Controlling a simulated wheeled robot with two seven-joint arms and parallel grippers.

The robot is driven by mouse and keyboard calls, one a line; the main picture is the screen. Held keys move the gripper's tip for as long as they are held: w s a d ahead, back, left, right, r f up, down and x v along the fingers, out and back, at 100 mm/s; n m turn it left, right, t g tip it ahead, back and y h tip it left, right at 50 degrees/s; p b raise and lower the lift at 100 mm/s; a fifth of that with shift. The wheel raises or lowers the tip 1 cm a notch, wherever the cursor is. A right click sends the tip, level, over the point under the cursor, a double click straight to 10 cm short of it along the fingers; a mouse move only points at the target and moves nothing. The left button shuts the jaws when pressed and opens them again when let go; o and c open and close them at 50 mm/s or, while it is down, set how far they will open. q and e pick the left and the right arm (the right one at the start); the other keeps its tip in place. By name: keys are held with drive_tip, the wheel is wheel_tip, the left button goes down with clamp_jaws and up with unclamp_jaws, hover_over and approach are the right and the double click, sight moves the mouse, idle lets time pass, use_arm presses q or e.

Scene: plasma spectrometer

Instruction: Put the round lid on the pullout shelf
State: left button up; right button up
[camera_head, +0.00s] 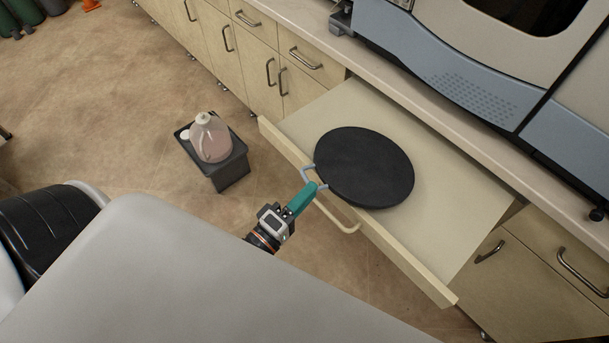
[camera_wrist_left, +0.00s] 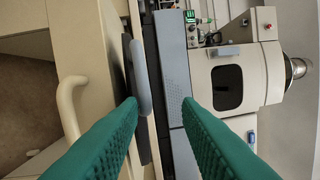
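The round black lid (camera_head: 365,167) lies flat over the pale pullout shelf (camera_head: 460,225), near its front edge. It looks at rest there, though any small gap under it is hard to judge. Its grey handle (camera_head: 308,172) sticks out at the front edge, toward my left gripper (camera_head: 319,187). In the left wrist view the green fingers of my left gripper (camera_wrist_left: 160,103) are apart with nothing clasped between them. The lid shows edge-on there, its grey handle (camera_wrist_left: 142,78) just beyond the left fingertip. My right gripper is not in view.
The shelf's front has a pale pull handle (camera_head: 338,215) close to my left gripper. The spectrometer (camera_head: 465,75) stands on the counter behind. A dark stand (camera_head: 230,168) with a jug (camera_head: 210,140) is on the floor at left. Shelf surface right of the lid is clear.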

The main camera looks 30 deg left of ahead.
use_arm(q)
drive_tip(key=shift+s, duration=0.1)
drive_tip(key=o, duration=1.4)
drive_tip(key=shift+o, duration=0.7)
drive_tip(key=b+v, duration=0.2)
drive_tip(key=v, duration=1)
